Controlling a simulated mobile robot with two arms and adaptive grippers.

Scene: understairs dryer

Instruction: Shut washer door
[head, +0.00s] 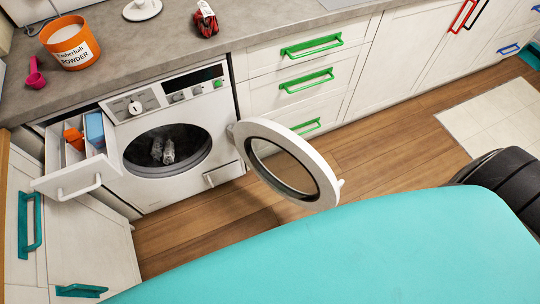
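The white washer (168,150) stands under the grey counter at the left. Its round door (318,166), a white ring with a dark glass middle, stands wide open. It swings out to the right of the opening, hinged on the right side. The dark round opening (190,142) is uncovered, and something greyish-white (168,152) shows inside the drum. Neither my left gripper nor my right gripper is in view.
The washer's detergent drawer (82,178) is pulled out, with orange and blue parts inside. A large teal surface (350,255) with a rounded end fills the foreground, close below the door. Wooden floor (375,150) is clear to the door's right.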

